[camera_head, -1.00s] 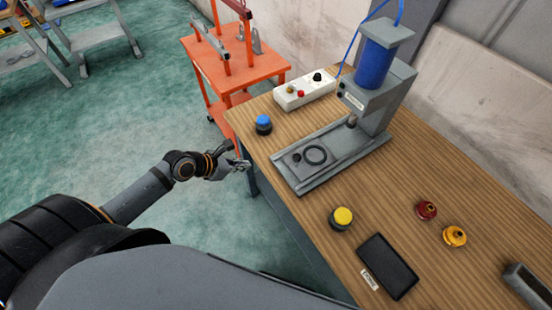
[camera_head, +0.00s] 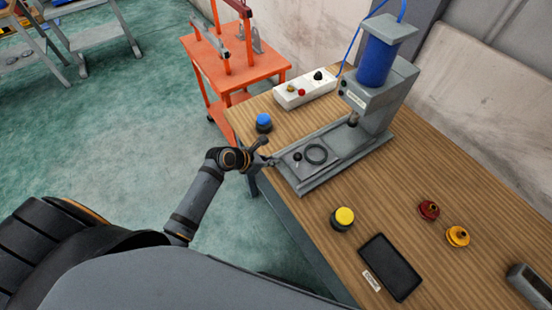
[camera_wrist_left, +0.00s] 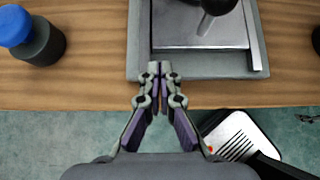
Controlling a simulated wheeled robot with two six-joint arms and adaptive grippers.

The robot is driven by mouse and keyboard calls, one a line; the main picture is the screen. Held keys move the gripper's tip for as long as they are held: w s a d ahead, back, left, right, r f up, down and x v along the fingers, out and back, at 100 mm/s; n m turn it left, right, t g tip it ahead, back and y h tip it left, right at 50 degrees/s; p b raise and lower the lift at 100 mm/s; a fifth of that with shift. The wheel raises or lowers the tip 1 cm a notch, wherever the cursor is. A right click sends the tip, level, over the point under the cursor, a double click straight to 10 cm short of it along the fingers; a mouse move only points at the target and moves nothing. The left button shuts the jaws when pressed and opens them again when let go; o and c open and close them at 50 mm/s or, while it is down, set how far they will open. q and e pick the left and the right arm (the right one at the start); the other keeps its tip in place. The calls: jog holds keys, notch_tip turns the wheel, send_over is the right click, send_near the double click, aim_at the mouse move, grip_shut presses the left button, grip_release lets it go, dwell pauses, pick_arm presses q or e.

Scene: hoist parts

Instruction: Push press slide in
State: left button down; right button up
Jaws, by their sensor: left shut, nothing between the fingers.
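The press (camera_head: 375,80) stands on the wooden table with a blue cylinder on top. Its slide (camera_head: 318,158), a grey plate with a dark ring and a black knob (camera_head: 297,157), sits at the front end of the rails, out from under the ram. In the left wrist view the slide (camera_wrist_left: 175,32) and knob (camera_wrist_left: 218,6) are at the top, ahead of the fingers. My left gripper (camera_head: 270,160) is shut and empty at the table's edge, close to the slide's front end; I cannot tell if it touches. My right gripper is not in view.
A blue button (camera_head: 263,122) stands left of the slide and a yellow button (camera_head: 342,218) to its right. A black tray (camera_head: 390,267), red part (camera_head: 428,210) and yellow part (camera_head: 457,236) lie further right. A white control box (camera_head: 305,89) and orange cart (camera_head: 235,65) are behind.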

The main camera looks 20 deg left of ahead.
aim_at(316, 140)
pick_arm(q)
jog(key=shift+w+d, duration=0.5)
jog(key=shift+w, duration=0.1)
jog(key=shift+w+d, duration=0.2)
jog(key=shift+w, duration=0.05)
jog(key=w+d+p, duration=0.1)
jog(key=w+d, duration=0.1)
jog(key=w+d+p, duration=0.1)
jog(key=w+d, duration=0.1)
jog(key=w, duration=0.1)
jog(key=shift+w+d+r, duration=0.2)
jog(key=shift+w, duration=0.1)
jog(key=w+d, duration=0.1)
jog(key=w, duration=0.1)
jog(key=w+d, duration=0.4)
jog(key=shift+w+f+b, duration=0.2)
jog(key=shift+w+b, duration=0.05)
jog(key=shift+b, duration=0.1)
